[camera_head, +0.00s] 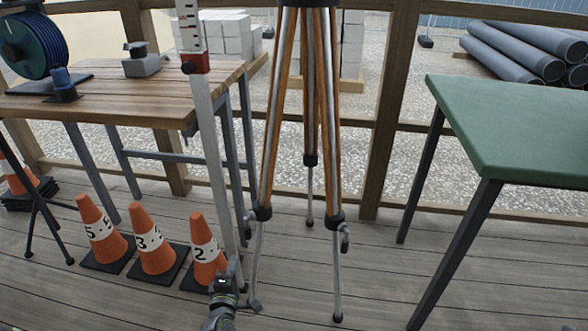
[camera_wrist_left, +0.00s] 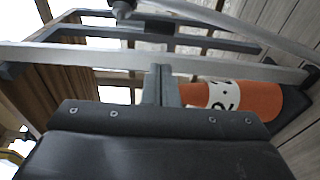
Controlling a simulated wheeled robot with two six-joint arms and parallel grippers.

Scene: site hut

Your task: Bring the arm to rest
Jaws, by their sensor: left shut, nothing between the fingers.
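My left gripper (camera_head: 231,275) shows at the bottom of the head view, low over the decking, just right of the orange cone marked 2 (camera_head: 207,250) and left of the tripod (camera_head: 310,100). Its fingers are shut and empty. In the left wrist view the closed fingers (camera_wrist_left: 161,85) show in the middle, with the cone marked 2 (camera_wrist_left: 255,99) lying across the picture to the right. I cannot tell the exact gap between gripper and cone. My right gripper is in neither view.
A red and white staff (camera_head: 204,120) stands close by the wooden table (camera_head: 165,95). Cones marked 3 (camera_head: 150,245) and 5 (camera_head: 98,232) stand further left. A green table (camera_head: 520,125) is at right. The decking between tripod and green table is clear.

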